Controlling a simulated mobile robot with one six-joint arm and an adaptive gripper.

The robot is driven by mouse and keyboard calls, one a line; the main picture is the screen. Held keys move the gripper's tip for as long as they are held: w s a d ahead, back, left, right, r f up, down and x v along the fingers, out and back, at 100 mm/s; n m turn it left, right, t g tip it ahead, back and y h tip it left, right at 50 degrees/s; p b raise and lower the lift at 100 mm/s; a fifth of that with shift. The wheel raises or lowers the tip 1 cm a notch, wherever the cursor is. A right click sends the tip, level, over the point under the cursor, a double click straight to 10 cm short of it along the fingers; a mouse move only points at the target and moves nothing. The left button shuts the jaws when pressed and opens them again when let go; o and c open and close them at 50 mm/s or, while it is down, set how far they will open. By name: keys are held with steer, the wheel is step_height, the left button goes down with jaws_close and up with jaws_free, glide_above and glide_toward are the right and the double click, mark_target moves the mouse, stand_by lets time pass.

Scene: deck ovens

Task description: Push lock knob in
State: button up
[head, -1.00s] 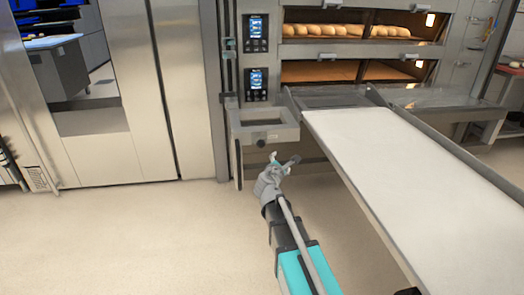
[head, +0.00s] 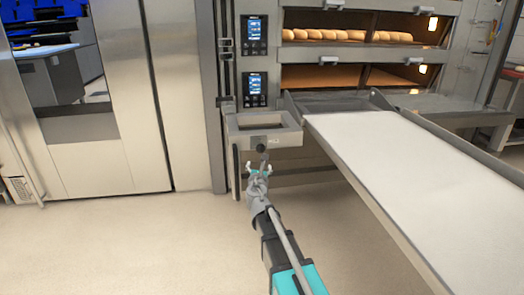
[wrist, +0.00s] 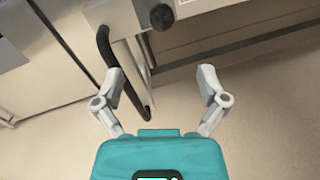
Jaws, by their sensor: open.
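The lock knob is a dark round knob (head: 261,148) on the front of a grey bracket frame (head: 263,128) beside the oven loader. It also shows at the top of the wrist view (wrist: 162,17). My gripper (head: 259,168) is just below the knob in the head view, its fingers pointing up toward it. In the wrist view my gripper (wrist: 160,85) is open and empty, with a wide gap between the fingers. The knob lies beyond the fingertips, and I see no contact. How far the knob sticks out cannot be told.
A black curved handle (wrist: 106,62) hangs left of the knob in the wrist view. The long white loader belt (head: 400,170) slopes off to the right. Deck ovens with loaves (head: 345,35) stand behind. The floor (head: 120,245) at left is clear.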

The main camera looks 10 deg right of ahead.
mark_target(261, 151)
steer(key=shift+d, duration=0.1)
steer(key=w+d, duration=0.1)
steer(key=w, duration=0.8)
steer(key=w+d, duration=0.1)
steer(key=w, duration=0.3)
steer(key=shift+w+d, duration=0.25)
steer(key=shift+d, duration=0.05)
